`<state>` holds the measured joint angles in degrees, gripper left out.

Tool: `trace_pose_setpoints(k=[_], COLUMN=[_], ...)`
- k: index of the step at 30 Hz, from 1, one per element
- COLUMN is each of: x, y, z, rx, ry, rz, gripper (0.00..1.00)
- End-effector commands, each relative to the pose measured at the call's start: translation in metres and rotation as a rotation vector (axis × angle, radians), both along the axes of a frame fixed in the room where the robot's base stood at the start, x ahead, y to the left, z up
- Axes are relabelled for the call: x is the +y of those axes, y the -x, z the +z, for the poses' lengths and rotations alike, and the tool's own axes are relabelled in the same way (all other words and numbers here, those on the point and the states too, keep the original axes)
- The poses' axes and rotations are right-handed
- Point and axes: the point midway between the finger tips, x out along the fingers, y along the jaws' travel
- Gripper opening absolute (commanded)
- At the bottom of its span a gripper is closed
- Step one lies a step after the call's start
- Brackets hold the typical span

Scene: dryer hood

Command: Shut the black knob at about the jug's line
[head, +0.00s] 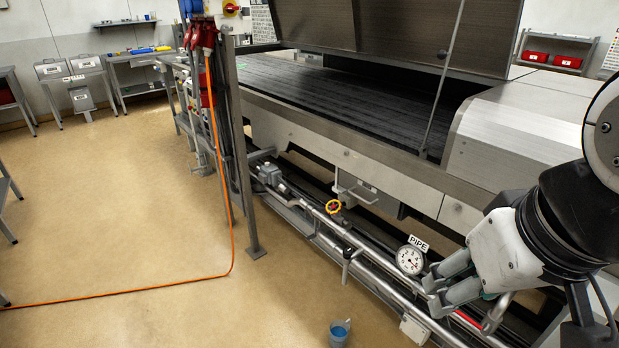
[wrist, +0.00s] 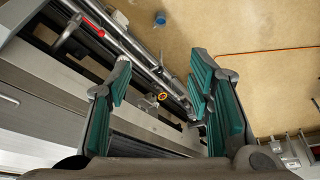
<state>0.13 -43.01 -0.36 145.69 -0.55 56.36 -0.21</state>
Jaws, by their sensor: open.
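A small black handle (head: 349,254) stands up from the silver pipe in the head view, roughly behind the blue jug (head: 340,332) on the floor. It is small; I cannot tell whether it is open or shut. In the wrist view a dark handle shows on the pipe (wrist: 163,64), with the jug (wrist: 160,18) beyond it. My gripper (head: 432,291) is at the right of the head view, in front of the pipes and apart from the handle. Its green-padded fingers (wrist: 160,68) are spread and empty in the wrist view.
A yellow-ringed red knob (head: 333,207) is farther along the pipes. A round gauge (head: 410,260) with a PIPE label and a red lever (head: 468,319) are nearer my gripper. The machine's side (head: 340,155) rises behind. An orange cable (head: 150,289) crosses the open floor.

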Motion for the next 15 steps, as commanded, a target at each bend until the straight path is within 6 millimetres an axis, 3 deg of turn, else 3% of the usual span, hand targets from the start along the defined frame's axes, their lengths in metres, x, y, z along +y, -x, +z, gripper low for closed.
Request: trace_pose_setpoints(k=[11,15], x=[0.0,-0.003], y=[-0.001,-0.017], z=[-0.001,-0.007], rx=[0.002,0.04], ry=[0.002,0.032], rz=[0.002,0.041], gripper=[0.47,0.47])
